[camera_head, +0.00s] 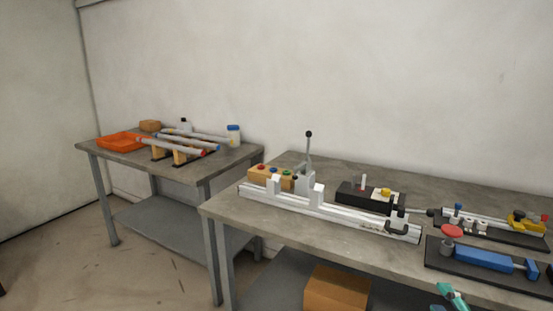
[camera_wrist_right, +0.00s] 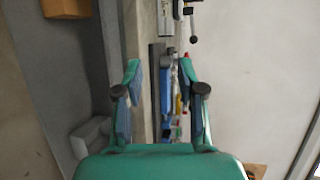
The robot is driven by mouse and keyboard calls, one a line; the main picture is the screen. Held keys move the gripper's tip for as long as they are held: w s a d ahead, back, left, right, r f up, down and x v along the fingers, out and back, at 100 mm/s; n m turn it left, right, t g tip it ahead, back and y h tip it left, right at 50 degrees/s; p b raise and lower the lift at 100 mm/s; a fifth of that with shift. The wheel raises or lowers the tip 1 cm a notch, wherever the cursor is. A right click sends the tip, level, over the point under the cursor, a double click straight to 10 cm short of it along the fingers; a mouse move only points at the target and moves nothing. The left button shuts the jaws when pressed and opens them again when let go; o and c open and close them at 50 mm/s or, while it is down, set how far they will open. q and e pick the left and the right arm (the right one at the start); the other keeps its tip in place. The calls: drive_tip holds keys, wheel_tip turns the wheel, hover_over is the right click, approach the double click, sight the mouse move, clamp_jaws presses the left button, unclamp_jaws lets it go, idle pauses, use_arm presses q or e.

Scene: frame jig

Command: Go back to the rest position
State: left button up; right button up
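My right gripper (camera_head: 453,296) shows only in part at the bottom edge of the head view, in front of the right-hand bench (camera_head: 275,225). In the right wrist view my right gripper (camera_wrist_right: 159,72) has its two green fingers spread wide with nothing held between them. Past the fingers, the bench edge and a blue clamp fixture (camera_wrist_right: 166,95) show at a distance. My left gripper is in neither view.
The bench carries a white rail jig (camera_head: 330,215) with an upright lever, a black fixture (camera_head: 362,197) and the blue clamp (camera_head: 483,259). A cardboard box (camera_head: 336,291) sits below. The left table (camera_head: 110,152) holds an orange tray (camera_head: 120,142) and several tubes (camera_head: 180,147).

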drive_tip(key=s+a+f+n+g+y, duration=0.15)
drive_tip(key=a+f+g, duration=0.35)
drive_tip(key=f, duration=0.8)
drive_tip(key=s+a+f+n+g+y, duration=0.1)
drive_tip(key=a+f+n+g+y, duration=0.15)
drive_tip(key=a+f, duration=0.8)
drive_tip(key=s+a+f+n+g+y, duration=0.1)
drive_tip(key=s+a+f+n+g, duration=0.15)
drive_tip(key=s+f+n, duration=0.4)
drive_tip(key=s+a+f+n+g+y, duration=0.15)
drive_tip(key=s+f+n+g, duration=0.25)
drive_tip(key=s+f, duration=0.6)
use_arm(q)
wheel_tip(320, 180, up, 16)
drive_tip(key=p, duration=1.6)
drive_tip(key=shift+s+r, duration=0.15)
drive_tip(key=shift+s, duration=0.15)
use_arm(e)
wheel_tip(320, 180, up, 15)
drive_tip(key=w+a+n, duration=0.1)
drive_tip(key=n, duration=0.3)
drive_tip(key=shift+w+g, duration=0.3)
drive_tip(key=shift+f, duration=0.1)
